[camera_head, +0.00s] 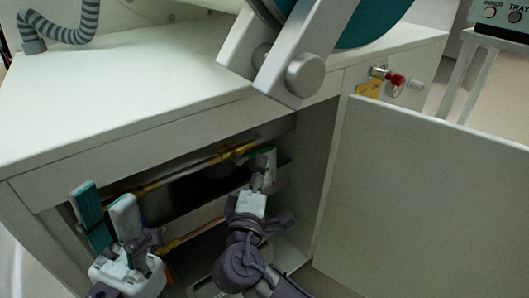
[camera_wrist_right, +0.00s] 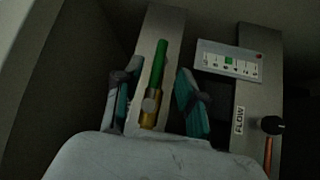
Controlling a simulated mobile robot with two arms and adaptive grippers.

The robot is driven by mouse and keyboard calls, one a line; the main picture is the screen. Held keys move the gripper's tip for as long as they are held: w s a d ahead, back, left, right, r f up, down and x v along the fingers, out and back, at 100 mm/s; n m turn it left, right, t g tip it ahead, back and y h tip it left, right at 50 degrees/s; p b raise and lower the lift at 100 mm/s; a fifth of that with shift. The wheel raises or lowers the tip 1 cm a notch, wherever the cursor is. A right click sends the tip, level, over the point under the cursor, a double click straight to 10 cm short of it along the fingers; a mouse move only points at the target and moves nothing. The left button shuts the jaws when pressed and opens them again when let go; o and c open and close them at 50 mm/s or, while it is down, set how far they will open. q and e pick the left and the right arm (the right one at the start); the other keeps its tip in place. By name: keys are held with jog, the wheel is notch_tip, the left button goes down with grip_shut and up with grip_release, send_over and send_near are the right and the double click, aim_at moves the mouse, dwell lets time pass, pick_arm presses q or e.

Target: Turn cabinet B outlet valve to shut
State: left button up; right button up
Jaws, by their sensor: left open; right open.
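In the right wrist view a valve with a green lever (camera_wrist_right: 160,62) and a brass body (camera_wrist_right: 150,108) sits on a grey upright plate. The lever points up in that picture, in line with the body. My right gripper (camera_wrist_right: 158,92) is open, with one teal finger on each side of the valve; I cannot tell whether either touches it. In the head view my right gripper (camera_head: 264,160) reaches into the open cabinet and hides much of the valve. My left gripper (camera_head: 104,195) is open and empty in front of the cabinet's left side.
A brass pipe (camera_head: 190,174) crosses the cabinet. The open door (camera_head: 420,190) stands at right. In the wrist view, a button panel (camera_wrist_right: 230,62) and a black knob (camera_wrist_right: 272,125) by a FLOW label are right of the valve. A red handle (camera_head: 396,79) is on the cabinet front.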

aim_at(264, 150)
jog(key=b+x, duration=0.1)
jog(key=x, duration=0.6)
grip_shut()
